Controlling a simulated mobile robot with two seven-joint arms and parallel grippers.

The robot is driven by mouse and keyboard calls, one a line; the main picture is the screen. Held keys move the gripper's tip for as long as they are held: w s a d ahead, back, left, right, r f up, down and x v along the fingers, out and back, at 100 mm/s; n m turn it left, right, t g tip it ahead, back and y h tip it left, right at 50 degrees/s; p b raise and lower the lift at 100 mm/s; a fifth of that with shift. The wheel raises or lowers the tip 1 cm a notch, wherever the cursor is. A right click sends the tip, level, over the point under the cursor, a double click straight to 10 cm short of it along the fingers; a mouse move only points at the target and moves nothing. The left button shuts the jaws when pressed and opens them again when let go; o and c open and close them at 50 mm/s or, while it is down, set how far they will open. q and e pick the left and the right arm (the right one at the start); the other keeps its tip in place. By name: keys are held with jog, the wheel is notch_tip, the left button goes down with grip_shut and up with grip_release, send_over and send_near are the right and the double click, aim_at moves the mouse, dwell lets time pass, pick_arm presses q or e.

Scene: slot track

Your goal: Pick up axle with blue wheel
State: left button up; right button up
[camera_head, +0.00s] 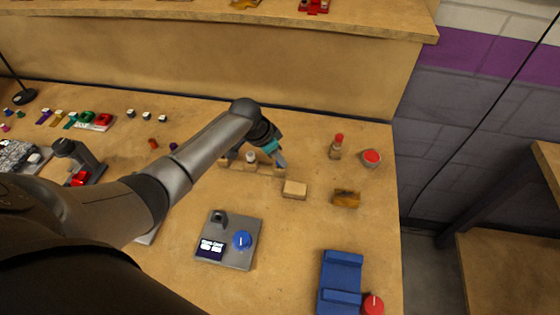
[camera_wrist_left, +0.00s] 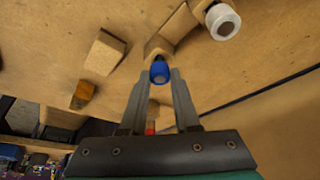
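The axle with the blue wheel (camera_wrist_left: 159,72) shows in the left wrist view, at the end of a wooden rack (camera_wrist_left: 160,46). The blue wheel lies between or just beyond my left fingertips (camera_wrist_left: 160,78). The fingers stand apart, one on each side, with no clear grip on it. In the head view my left gripper (camera_head: 279,157) points down at the right end of the rack (camera_head: 265,171) and hides the blue wheel. A white wheel (camera_head: 250,157) sits further left on the rack; it also shows in the wrist view (camera_wrist_left: 223,22). My right gripper is not in view.
A wooden block (camera_head: 294,189) and an amber block (camera_head: 346,198) lie right of the rack. A red-capped bottle (camera_head: 337,147) and a red-topped pot (camera_head: 371,158) stand further right. A grey device with a blue knob (camera_head: 242,240) and a blue holder (camera_head: 340,278) are nearer.

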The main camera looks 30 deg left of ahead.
pick_arm(q)
grip_shut()
jog(key=shift+r, duration=0.15)
